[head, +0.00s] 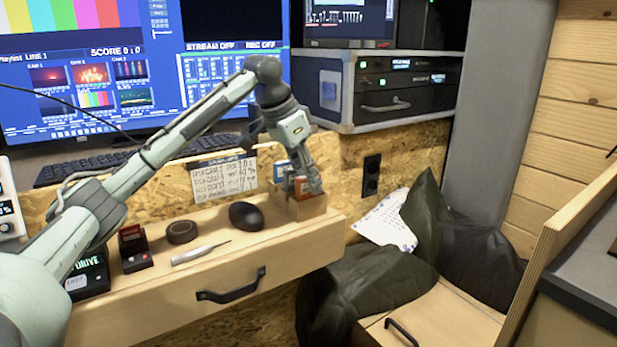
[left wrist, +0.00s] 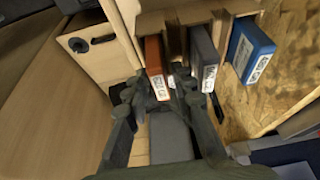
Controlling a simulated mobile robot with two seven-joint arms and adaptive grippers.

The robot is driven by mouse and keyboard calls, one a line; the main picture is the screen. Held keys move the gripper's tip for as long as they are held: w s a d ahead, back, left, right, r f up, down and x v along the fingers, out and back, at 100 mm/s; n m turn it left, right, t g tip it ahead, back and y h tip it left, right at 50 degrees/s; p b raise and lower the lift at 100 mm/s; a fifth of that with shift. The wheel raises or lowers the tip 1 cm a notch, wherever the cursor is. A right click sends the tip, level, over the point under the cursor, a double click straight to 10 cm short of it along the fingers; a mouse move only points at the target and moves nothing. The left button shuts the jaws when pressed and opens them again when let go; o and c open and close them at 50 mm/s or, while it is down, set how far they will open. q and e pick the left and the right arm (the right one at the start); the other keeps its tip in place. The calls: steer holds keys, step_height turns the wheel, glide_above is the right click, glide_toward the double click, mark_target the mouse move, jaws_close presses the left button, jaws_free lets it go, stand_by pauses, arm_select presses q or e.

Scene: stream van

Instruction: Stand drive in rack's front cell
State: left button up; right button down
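The wooden rack (head: 307,209) stands at the right end of the drawer top. It also shows in the left wrist view (left wrist: 190,14). An orange drive (left wrist: 154,56) with a white label stands upright in the rack's cell nearest the drawer front; its lower part is out of sight. My left gripper (left wrist: 160,86) has its fingertips on both sides of this drive and seems shut on it. In the head view my left gripper (head: 304,182) partly hides the rack. A grey drive (left wrist: 204,56) and a blue drive (left wrist: 250,50) stand further back. My right gripper is not in view.
A black mouse (head: 246,216), a dark round disc (head: 181,232), a screwdriver (head: 200,252) and a red-and-black item (head: 133,248) lie left of the rack. A black bag (head: 450,240) is at the right. A wall socket (head: 371,175) is behind.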

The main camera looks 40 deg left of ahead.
arm_select(q)
steer(key=shift+o, duration=0.8)
steer(key=v, duration=1.2)
steer(key=shift+s, duration=0.1)
